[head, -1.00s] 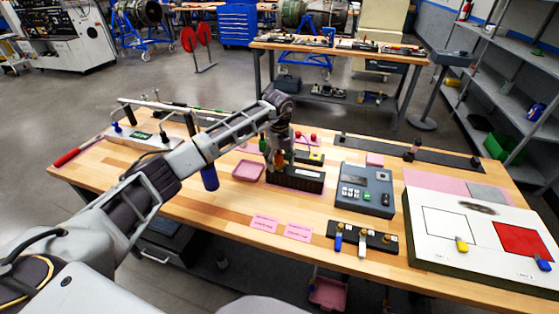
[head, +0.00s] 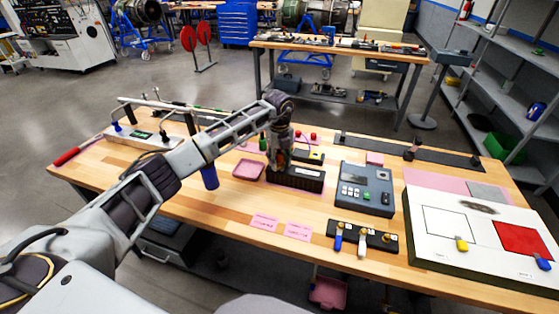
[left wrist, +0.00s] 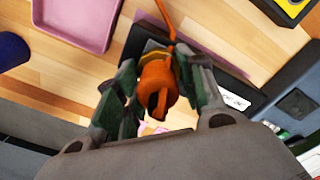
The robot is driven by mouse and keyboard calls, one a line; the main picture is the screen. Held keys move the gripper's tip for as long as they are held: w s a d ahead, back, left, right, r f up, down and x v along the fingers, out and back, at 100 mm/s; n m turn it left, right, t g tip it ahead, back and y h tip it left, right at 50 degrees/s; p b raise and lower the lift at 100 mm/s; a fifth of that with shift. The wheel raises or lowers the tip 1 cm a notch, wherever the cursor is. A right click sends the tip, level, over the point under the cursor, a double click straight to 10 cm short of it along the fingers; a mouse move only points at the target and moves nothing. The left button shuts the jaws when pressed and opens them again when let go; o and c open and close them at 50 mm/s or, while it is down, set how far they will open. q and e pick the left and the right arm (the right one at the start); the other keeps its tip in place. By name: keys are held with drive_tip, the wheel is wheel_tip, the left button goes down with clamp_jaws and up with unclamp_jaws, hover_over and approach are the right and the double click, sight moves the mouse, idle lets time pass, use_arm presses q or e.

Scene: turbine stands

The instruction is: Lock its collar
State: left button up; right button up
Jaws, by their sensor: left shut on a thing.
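My left gripper (head: 279,166) points down over the black box (head: 308,183) near the middle of the bench. In the left wrist view, the gripper (left wrist: 158,88) is shut on an orange connector collar (left wrist: 157,82), with one green-padded finger on each side. An orange cable (left wrist: 165,22) runs from the collar toward the top of that view. The black box (left wrist: 238,97) with a white label lies beneath, partly covered by the fingers. The collar's seat and any lock marks are hidden. My right gripper is not in view.
A pink tray (head: 248,170) and a blue cup (head: 209,177) stand left of the box. A grey keypad unit (head: 364,190) stands to its right. A black rack with keys (head: 362,237) and pink labels (head: 298,231) lie in front. Bare wood lies between them.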

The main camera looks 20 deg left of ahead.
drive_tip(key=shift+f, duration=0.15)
use_arm(q)
drive_tip(key=m+b, duration=0.1)
drive_tip(key=m, duration=0.3)
drive_tip(key=shift+a+b, duration=0.1)
drive_tip(key=shift+b, duration=0.2)
drive_tip(key=m+b, duration=0.1)
drive_tip(key=m, duration=0.4)
drive_tip(key=shift+s+a, duration=0.1)
drive_tip(key=shift+m+b, duration=0.5)
drive_tip(key=shift+m, duration=0.2)
drive_tip(key=shift+a+m+b, duration=0.1)
drive_tip(key=shift+m+b, duration=0.2)
drive_tip(key=shift+m, duration=0.9)
drive_tip(key=m+b, duration=0.1)
drive_tip(key=m, duration=0.3)
drive_tip(key=shift+a, duration=0.1)
drive_tip(key=shift+m, duration=0.3)
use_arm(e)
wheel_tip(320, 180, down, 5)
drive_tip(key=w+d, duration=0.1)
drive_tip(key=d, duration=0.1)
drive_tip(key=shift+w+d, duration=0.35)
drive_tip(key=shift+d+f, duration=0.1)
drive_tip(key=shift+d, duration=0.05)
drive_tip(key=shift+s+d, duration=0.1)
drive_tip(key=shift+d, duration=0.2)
